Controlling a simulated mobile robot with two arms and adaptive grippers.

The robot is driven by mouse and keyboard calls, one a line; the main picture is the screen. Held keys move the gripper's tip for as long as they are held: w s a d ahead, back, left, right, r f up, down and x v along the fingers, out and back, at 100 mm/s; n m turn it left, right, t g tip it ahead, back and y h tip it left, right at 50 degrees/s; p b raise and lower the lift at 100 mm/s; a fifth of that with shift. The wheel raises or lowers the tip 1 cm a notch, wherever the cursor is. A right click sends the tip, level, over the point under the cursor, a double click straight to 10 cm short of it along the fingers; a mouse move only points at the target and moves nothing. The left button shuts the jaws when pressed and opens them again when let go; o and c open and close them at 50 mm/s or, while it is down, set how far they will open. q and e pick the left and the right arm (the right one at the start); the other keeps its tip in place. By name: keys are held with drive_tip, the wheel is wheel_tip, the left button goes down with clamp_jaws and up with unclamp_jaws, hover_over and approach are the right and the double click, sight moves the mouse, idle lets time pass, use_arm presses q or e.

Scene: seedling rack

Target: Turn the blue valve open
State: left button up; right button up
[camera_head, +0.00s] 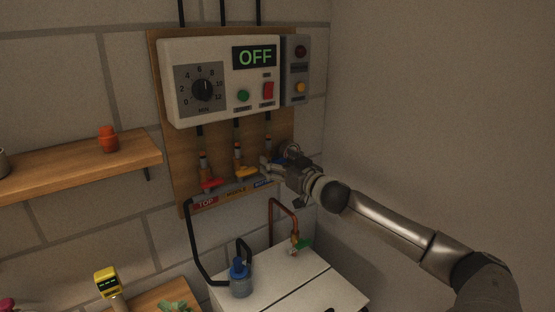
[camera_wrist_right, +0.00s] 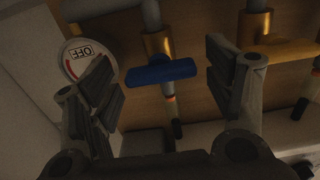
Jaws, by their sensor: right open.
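The blue valve has a blue bar handle (camera_wrist_right: 160,71) on a brass body (camera_wrist_right: 158,43), seen in the right wrist view. The handle lies across its pipe, slightly tilted. My right gripper (camera_wrist_right: 160,85) is open, with one finger on each side of the handle and a gap to both. In the head view my right gripper (camera_head: 275,168) is at the right end of the valve row and hides most of the blue valve. My left gripper is not in view.
A red valve handle (camera_head: 210,184) and a yellow valve handle (camera_head: 245,173) sit left of my right gripper. The control box (camera_head: 218,112) above shows OFF. A white cabinet top (camera_head: 275,269) with a blue-capped jar (camera_head: 240,278) is below. A wooden shelf (camera_head: 75,168) is at left.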

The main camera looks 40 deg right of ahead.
drive_tip(key=shift+w, duration=0.35)
drive_tip(key=c, duration=1)
drive_tip(key=shift+c, duration=0.2)
